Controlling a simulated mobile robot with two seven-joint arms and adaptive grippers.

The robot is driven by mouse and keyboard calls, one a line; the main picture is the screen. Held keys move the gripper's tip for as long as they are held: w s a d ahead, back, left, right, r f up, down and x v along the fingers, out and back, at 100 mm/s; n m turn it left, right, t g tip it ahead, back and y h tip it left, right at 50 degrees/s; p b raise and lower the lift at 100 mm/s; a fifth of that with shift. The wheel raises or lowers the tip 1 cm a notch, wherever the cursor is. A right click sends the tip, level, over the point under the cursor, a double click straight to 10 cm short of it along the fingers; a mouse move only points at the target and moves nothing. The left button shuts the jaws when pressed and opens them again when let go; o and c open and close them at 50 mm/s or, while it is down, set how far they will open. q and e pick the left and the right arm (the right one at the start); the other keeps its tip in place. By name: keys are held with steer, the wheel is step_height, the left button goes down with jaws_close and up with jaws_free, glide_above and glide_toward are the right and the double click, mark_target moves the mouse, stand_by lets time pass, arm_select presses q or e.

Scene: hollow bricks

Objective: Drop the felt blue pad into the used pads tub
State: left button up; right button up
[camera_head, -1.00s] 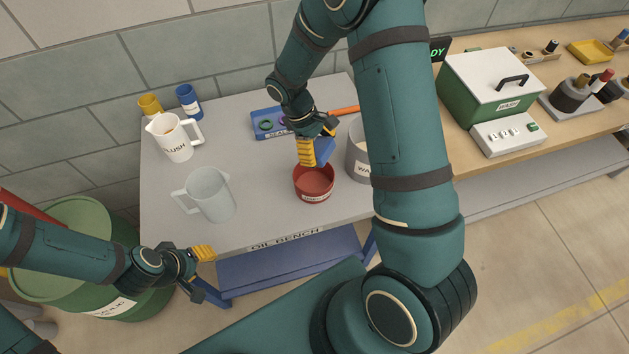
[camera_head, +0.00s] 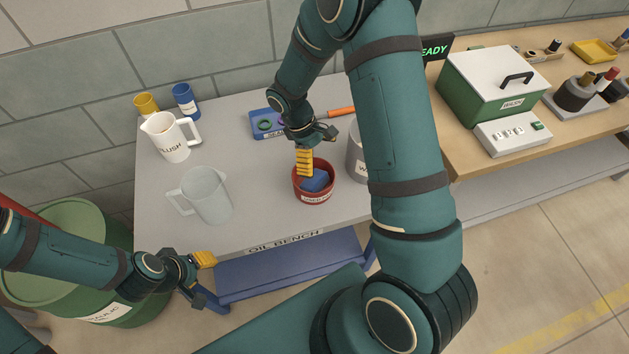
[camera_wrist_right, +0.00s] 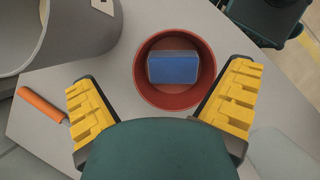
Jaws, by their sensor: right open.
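The blue pad (camera_head: 314,181) lies inside the red used pads tub (camera_head: 313,197) on the grey bench. In the right wrist view the blue pad (camera_wrist_right: 173,68) rests within the walls of the red tub (camera_wrist_right: 148,90), apart from my fingers. My right gripper (camera_head: 305,160) is above the tub's back rim; in the wrist view its yellow fingers (camera_wrist_right: 163,105) are spread wide with nothing between them. My left gripper (camera_head: 203,270) is low at the bench's front left corner; whether it is open or shut does not show clearly.
A grey cylindrical container (camera_head: 355,160) stands close right of the tub, partly behind my right arm. A clear jug (camera_head: 207,196) and a white jug (camera_head: 170,138) stand to the left. A blue tray (camera_head: 262,122) and an orange-handled tool (camera_head: 340,111) lie behind. A green drum (camera_head: 65,230) stands left.

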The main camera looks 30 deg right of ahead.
steer(key=v, duration=1.2)
arm_select(q)
steer(key=shift+s, duration=0.1)
arm_select(e)
steer(key=shift+s+f, duration=0.1)
